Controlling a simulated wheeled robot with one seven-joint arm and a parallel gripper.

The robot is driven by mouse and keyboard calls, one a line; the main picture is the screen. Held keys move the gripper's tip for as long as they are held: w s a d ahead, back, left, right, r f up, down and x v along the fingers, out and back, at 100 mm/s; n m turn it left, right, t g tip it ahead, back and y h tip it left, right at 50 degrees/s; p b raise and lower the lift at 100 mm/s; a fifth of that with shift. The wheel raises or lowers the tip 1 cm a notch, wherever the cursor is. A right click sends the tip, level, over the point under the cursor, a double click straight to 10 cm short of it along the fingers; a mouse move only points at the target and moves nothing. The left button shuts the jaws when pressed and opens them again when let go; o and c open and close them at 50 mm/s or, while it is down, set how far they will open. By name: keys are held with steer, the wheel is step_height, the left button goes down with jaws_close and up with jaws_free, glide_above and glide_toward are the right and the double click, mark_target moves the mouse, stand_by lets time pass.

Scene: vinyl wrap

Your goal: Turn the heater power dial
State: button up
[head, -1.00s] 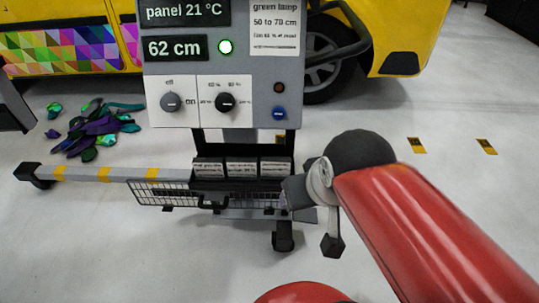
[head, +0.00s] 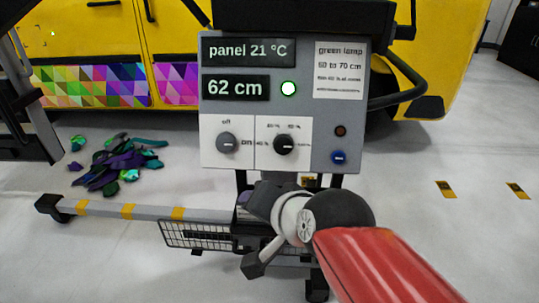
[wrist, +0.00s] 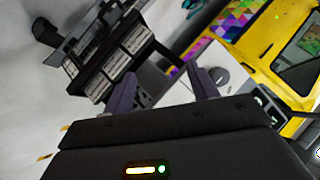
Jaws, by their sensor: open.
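The heater's control panel (head: 212,180) faces me in the head view. The black heater power dial (head: 284,145) sits in its lower middle, with percent marks around it and its pointer toward the right. A grey dial (head: 227,142) marked off and on is left of it. My gripper (head: 262,203) is just below the panel's lower edge, apart from the dial, its fingertips hard to make out there. In the wrist view my gripper (wrist: 160,72) shows two spread fingers with nothing held. A pale panel (wrist: 220,62) shows beyond the right finger; I cannot make out the power dial there.
A blue button (head: 339,157) is at lower right. A wire basket (head: 190,235) and striped base bar (head: 150,212) are low.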

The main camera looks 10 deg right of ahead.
step_height(320, 180, up, 2)
steer(key=w+a+m+t+b, duration=0.2)
steer(key=w+m+t, duration=0.1)
steer(key=m, duration=0.3)
steer(key=m+t+h+b, duration=0.45)
steer(key=m+h, duration=0.35)
steer(key=m, duration=1.8)
glide_toward(283, 148)
steer(key=b+x, duration=0.2)
steer(key=x, duration=0.6)
steer(key=shift+w, duration=0.2)
steer(key=shift+c, duration=0.2)
steer(key=c, duration=0.9)
